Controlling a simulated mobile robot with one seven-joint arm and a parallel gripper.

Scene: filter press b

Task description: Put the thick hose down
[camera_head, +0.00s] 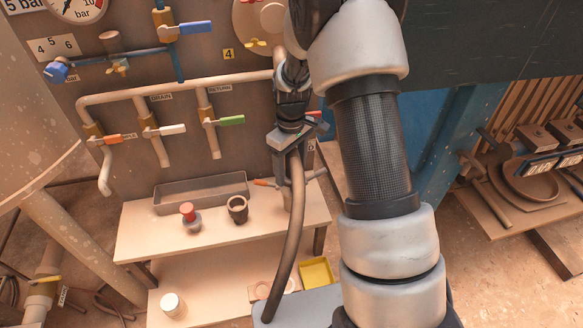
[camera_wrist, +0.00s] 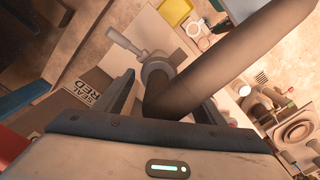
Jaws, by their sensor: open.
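The thick hose (camera_head: 291,232) is a brown tube that hangs below my gripper (camera_head: 286,158) and curves down to a grey surface at the bottom of the head view. In the wrist view the hose (camera_wrist: 240,62) runs from the upper right to between my gripper's fingers (camera_wrist: 165,108). The fingers are open, one on each side of the hose end. Beside that end is a grey round fitting (camera_wrist: 156,70) with a lever. I cannot tell whether the hose is joined to it or whether either finger touches the hose.
A bench (camera_head: 140,236) holds a long tray (camera_head: 170,200), a red-topped fitting (camera_head: 188,213) and a dark cup (camera_head: 237,209). Pipes with orange, white and green (camera_head: 232,120) valve handles stand close left of my gripper. A yellow tray (camera_head: 317,272) lies lower down.

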